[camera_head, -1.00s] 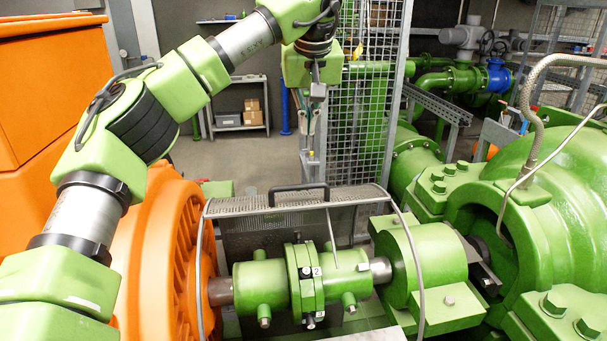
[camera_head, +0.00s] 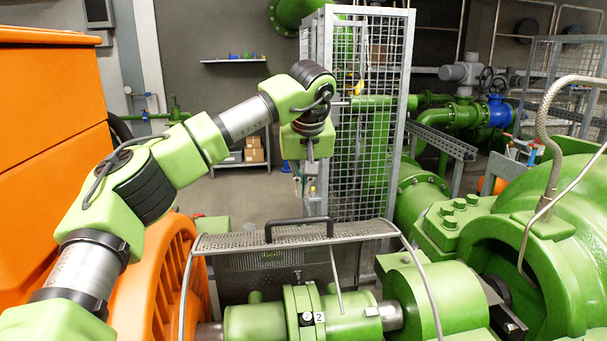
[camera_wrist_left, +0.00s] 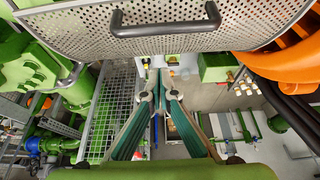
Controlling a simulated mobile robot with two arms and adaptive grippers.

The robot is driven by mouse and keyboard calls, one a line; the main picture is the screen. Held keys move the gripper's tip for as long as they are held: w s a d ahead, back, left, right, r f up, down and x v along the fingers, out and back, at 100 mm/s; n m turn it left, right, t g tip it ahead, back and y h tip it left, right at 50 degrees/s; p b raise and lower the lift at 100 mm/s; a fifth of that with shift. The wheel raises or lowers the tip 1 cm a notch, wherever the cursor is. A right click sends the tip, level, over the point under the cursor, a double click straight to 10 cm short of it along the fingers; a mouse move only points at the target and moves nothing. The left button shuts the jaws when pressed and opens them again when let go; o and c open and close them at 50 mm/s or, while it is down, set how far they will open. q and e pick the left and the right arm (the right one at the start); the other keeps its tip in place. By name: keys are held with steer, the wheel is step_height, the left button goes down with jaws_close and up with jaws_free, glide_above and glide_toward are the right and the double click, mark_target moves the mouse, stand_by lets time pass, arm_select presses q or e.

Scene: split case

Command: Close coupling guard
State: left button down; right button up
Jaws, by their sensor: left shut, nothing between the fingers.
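The coupling guard (camera_head: 345,231) is a curved, perforated grey metal cover with a wire frame. It stands raised behind the green coupling (camera_head: 305,315), which is exposed in front of it. A black handle (camera_head: 298,228) sits on its top edge. My left gripper (camera_head: 310,157) is shut and empty, pointing down above and behind the handle, apart from it. In the left wrist view, the handle (camera_wrist_left: 166,29) and the perforated guard (camera_wrist_left: 255,25) fill the top, and the fingertips (camera_wrist_left: 159,84) are clear of them. My right gripper is not in view.
An orange motor (camera_head: 165,285) stands at the left and a green pump housing (camera_head: 560,230) at the right. A wire mesh cage (camera_head: 370,110) stands behind the guard. Open floor (camera_head: 235,200) lies to the left of the cage.

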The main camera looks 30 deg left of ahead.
mark_target(304, 237)
arm_select(q)
steer(key=p+x, duration=0.1)
steer(key=x, duration=0.3)
steer(key=shift+w+a, duration=0.1)
steer(key=shift+w, duration=0.05)
steer(key=shift+s+d+f, duration=0.2)
steer(key=shift+d, duration=0.1)
steer(key=s+d, duration=0.1)
steer(key=s+p, duration=0.1)
steer(key=shift+s+d+r, duration=0.1)
steer(key=shift+s+d, duration=0.25)
steer(key=shift+d, duration=0.05)
steer(key=shift+f, duration=0.2)
